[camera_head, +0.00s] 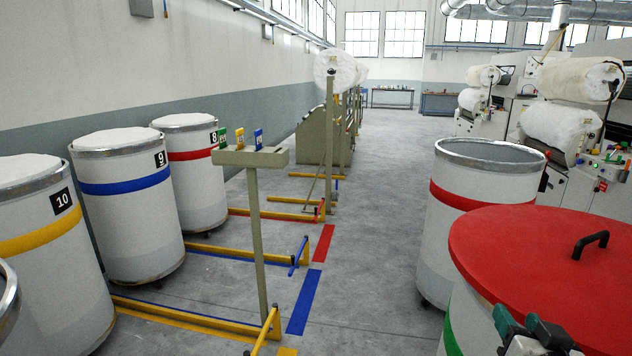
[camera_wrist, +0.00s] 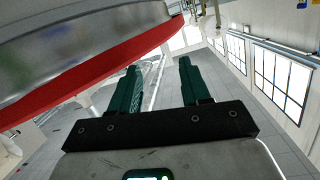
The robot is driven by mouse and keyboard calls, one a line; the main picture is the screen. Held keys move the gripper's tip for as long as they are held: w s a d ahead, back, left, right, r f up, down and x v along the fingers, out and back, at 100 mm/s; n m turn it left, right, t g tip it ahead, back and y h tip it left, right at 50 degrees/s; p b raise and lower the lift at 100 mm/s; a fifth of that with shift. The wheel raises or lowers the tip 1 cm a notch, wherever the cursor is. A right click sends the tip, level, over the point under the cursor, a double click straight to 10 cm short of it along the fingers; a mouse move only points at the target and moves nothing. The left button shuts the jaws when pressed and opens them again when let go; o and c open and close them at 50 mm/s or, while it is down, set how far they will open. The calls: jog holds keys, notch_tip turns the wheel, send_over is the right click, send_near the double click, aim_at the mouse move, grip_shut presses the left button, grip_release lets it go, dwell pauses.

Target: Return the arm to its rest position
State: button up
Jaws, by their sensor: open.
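My gripper (camera_head: 530,336) is at the bottom right of the head view, in front of the red lid (camera_head: 520,250). Its two green fingers stand apart with nothing between them in the wrist view (camera_wrist: 158,68). The lid lies on a pale can with a green band (camera_head: 450,335) and has a black handle (camera_head: 590,245). In the wrist view a red edge (camera_wrist: 90,75) under a grey metallic surface crosses the upper left, close beside the fingers. Most of my arm is out of view.
An open can with a red band (camera_head: 480,195) stands behind the lidded can. Full cans numbered 10 (camera_head: 40,240), 9 (camera_head: 125,215) and 8 (camera_head: 195,185) line the left. A post with coloured tags (camera_head: 252,157) and low yellow rails (camera_head: 190,320) stand mid-floor. The aisle (camera_head: 385,200) is clear.

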jog(key=s+a+f+n+g+y, duration=0.1)
jog(key=s+a+f+g+y, duration=0.2)
jog(key=s+f, duration=0.5)
jog(key=s+a+f+n+g, duration=0.1)
jog(key=s+a+f+g, duration=0.3)
jog(key=f, duration=0.8)
jog(key=s+f+n+g+y, duration=0.1)
jog(key=s+f+g, duration=0.2)
jog(key=s, duration=0.5)
jog(key=s+a+f+n+g, duration=0.1)
jog(key=s+f+n+g, duration=0.1)
jog(key=s+f, duration=0.3)
jog(key=s+g, duration=0.1)
jog(key=s, duration=0.2)
jog(key=shift+s+f+y, duration=0.25)
jog(key=shift+f+y, duration=0.05)
jog(key=shift+y, duration=0.1)
